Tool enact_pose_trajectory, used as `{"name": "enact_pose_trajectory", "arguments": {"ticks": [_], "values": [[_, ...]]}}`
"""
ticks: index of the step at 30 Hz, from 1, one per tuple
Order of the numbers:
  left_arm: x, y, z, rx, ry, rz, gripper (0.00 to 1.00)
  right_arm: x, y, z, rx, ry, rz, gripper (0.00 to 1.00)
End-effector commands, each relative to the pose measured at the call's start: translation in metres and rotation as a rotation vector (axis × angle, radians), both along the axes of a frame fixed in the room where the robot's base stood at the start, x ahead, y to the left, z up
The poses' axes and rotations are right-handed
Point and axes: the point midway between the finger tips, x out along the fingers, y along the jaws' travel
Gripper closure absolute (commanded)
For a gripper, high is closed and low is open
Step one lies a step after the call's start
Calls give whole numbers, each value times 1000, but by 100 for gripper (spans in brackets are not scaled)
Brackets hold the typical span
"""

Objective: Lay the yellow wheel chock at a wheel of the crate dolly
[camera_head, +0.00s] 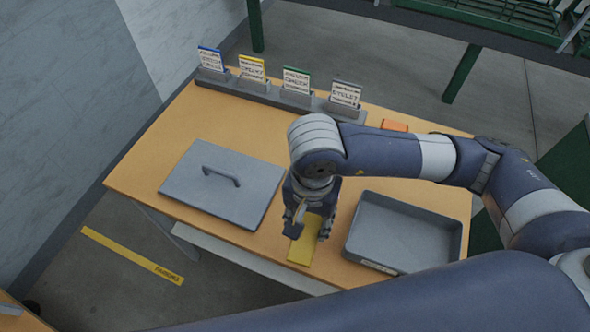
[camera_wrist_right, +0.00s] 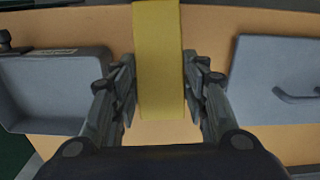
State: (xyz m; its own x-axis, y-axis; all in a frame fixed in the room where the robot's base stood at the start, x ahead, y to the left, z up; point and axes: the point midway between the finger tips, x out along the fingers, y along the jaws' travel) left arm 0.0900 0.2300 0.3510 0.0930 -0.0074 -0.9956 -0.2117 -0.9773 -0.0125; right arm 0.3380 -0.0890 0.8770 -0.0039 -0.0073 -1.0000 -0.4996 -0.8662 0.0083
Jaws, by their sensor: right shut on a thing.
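The yellow wheel chock (camera_head: 301,252) is at the front part of the wooden table, between a grey lid and a grey tray. My right gripper (camera_head: 309,222) is over it, pointing down, with its fingers on either side. In the right wrist view the yellow chock (camera_wrist_right: 158,60) runs between the two fingers of the right gripper (camera_wrist_right: 158,92), which are shut on it. I cannot tell whether the chock is lifted off the table. No crate dolly can be made out. My left gripper is not in view.
The flat grey lid (camera_head: 222,184) with a handle lies left on the table (camera_head: 150,149). The open grey tray (camera_head: 404,236) is right of the chock. Several label cards stand in a holder (camera_head: 262,95) at the back. An orange object (camera_head: 394,125) lies behind my right arm.

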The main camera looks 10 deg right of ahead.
Motion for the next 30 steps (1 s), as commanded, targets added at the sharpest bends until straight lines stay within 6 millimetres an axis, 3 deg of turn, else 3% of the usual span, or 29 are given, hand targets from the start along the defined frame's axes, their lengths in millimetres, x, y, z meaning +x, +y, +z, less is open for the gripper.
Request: {"name": "enact_pose_trajectory", "arguments": {"ticks": [6,21,30], "values": [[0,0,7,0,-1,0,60,0,11,-2,6,-3,-73,95],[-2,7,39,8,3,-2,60,112,-28,-13,7,-2,-77,95],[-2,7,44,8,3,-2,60,138,-38,-17,8,-4,-72,95]]}}
